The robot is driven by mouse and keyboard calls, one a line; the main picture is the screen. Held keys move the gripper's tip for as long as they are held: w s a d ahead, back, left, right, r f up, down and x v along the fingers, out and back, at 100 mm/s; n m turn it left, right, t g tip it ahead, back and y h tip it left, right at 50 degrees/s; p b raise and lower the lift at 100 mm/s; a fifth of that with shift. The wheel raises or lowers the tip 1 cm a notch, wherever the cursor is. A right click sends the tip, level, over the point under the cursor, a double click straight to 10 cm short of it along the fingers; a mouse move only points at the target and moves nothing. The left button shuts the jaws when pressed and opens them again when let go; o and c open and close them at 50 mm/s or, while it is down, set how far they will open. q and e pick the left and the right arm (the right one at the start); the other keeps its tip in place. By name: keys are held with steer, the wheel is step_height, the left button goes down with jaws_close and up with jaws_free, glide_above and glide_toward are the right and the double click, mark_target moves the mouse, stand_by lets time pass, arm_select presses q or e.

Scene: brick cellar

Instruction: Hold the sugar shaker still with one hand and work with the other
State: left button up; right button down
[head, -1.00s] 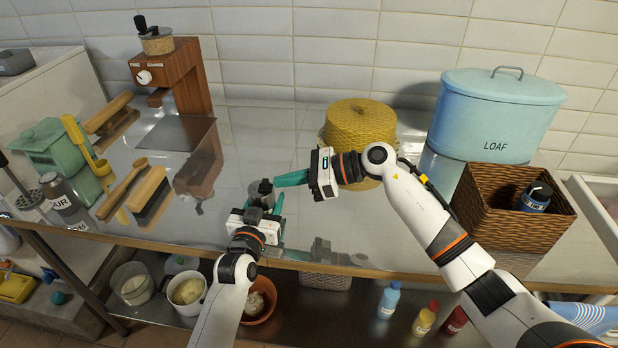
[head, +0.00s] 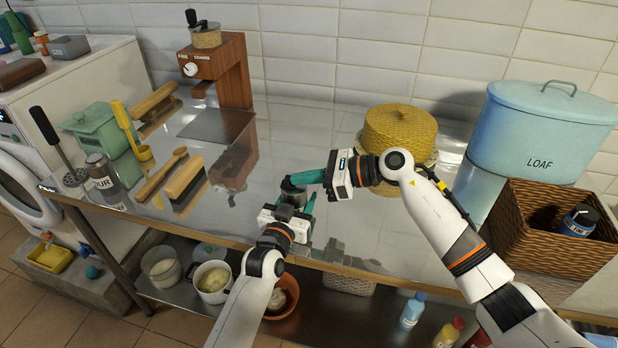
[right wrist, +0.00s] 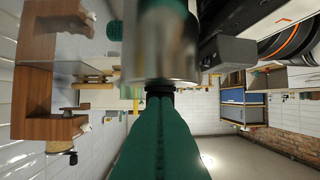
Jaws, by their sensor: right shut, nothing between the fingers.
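The sugar shaker (head: 292,192), a small metal cylinder with a dark top, stands near the front edge of the steel counter. Its label does not show. My left gripper (head: 290,207) has its green fingers around the shaker from the front and appears shut on it. My right gripper (head: 296,179) comes from the right, its green fingers shut and empty, with the tips at the shaker's top. In the right wrist view the shaker (right wrist: 160,45) fills the top centre, right by the shut fingertips (right wrist: 160,95); whether they touch cannot be told.
A yellow woven container (head: 400,130) stands behind my right gripper. A wicker basket (head: 540,235) and blue loaf bin (head: 545,130) are at right. The middle back counter is clear.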

arm_select(q)
steer(key=shift+s+d, duration=0.1)
steer(key=shift+d, duration=0.15)
steer(key=shift+a, duration=0.1)
arm_select(e)
steer(key=f+v, duration=0.1)
steer(key=v, duration=1.3)
steer(key=shift+d, duration=0.1)
arm_select(q)
steer(key=o, duration=1.1)
arm_select(e)
steer(key=shift+w, duration=0.1)
arm_select(q)
steer(key=v, duration=1.2)
steer(key=shift+a, duration=0.1)
